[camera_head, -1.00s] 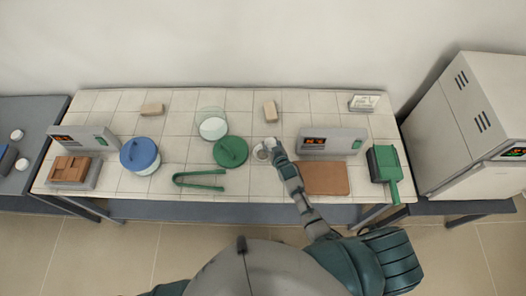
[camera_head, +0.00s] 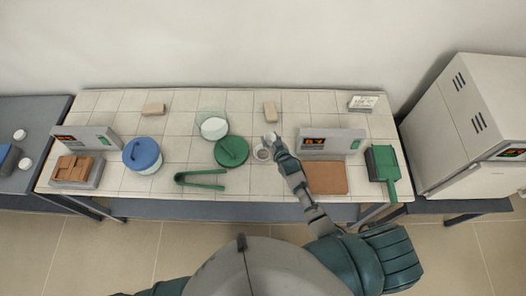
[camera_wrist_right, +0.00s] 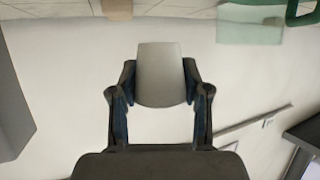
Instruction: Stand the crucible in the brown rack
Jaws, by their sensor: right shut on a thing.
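My right gripper (camera_head: 273,143) is over the tiled table, right of the green lid. In the right wrist view the same gripper (camera_wrist_right: 160,95) is shut on a pale, tapered crucible (camera_wrist_right: 160,72), which sits between its two fingers. In the head view the crucible (camera_head: 271,137) is a small white shape at the fingertips, just behind a small pale ring or dish (camera_head: 262,153). A brown block with raised parts (camera_head: 75,167), which looks like the brown rack, sits on a grey base at the table's left end. My left gripper is out of view.
Green tongs (camera_head: 200,179), a blue-lidded pot (camera_head: 142,154), the green lid (camera_head: 231,151) and a glass dish (camera_head: 214,127) stand between. A brown board (camera_head: 326,178) and a display unit (camera_head: 331,143) are to the right.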

